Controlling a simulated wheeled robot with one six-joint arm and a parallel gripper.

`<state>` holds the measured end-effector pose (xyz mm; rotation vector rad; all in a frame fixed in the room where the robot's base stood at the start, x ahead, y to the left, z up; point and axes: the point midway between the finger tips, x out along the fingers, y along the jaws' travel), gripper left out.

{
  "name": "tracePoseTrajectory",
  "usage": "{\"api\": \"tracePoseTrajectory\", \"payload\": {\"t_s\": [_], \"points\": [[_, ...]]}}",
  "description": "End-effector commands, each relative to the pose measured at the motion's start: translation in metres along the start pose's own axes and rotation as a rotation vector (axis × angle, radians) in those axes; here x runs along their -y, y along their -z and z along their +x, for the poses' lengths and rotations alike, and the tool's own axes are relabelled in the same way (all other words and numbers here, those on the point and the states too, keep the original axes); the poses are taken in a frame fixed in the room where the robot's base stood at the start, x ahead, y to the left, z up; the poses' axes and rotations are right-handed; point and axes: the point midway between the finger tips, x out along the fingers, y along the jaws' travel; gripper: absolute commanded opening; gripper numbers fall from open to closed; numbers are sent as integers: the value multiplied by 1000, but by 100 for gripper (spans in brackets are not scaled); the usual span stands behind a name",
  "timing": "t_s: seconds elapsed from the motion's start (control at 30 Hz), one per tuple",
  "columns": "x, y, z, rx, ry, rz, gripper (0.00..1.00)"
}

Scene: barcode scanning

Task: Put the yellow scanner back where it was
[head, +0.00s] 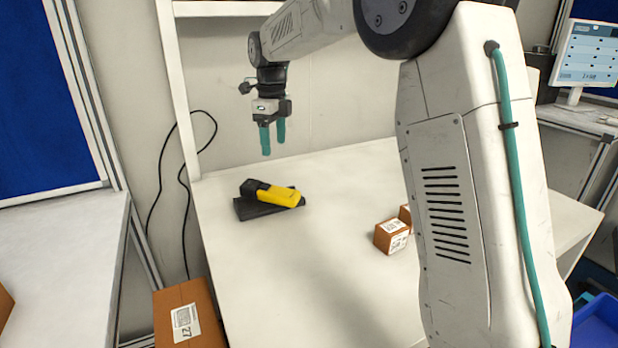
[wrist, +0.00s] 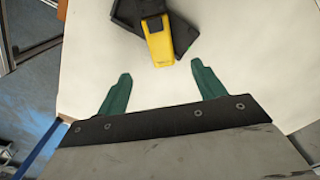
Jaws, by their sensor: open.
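The yellow scanner (head: 278,195) with a black head lies on a flat black pad (head: 268,210) at the far left of the white table. It lies across the pad, its yellow end near the pad's right edge. In the wrist view the scanner (wrist: 160,42) and the pad (wrist: 186,36) show at the top, beyond the fingertips. My gripper (head: 273,149) hangs above the table, above the scanner and clear of it. Its teal fingers are apart with nothing between them, as the wrist view also shows (wrist: 160,77).
Small brown boxes with labels (head: 391,238) stand on the table (head: 300,290) right of the scanner, partly behind my arm. A larger labelled carton (head: 188,314) is at the table's left front. A blue bin (head: 600,325) is at lower right. The table's middle is clear.

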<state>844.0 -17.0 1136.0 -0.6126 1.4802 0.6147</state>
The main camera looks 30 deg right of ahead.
Motion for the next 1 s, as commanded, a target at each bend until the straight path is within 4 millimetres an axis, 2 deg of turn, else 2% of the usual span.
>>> {"api": "tracePoseTrajectory", "payload": {"t_s": [0.17, 0.27, 0.4, 0.57, 0.67, 0.8, 0.9, 1.0], "points": [[-9, 10, -9, 4, 4, -68, 69], [-30, 34, -23, 10, 13, -233, 69], [-78, 86, -44, 16, 33, -598, 69], [-137, 150, -49, 14, 58, -1050, 69], [-173, 189, -43, 6, 76, -1332, 69], [-222, 240, -22, -12, 101, -1722, 69], [-250, 270, -2, -28, 114, -1967, 69], [-271, 291, 16, -44, 124, -2156, 69]]}}
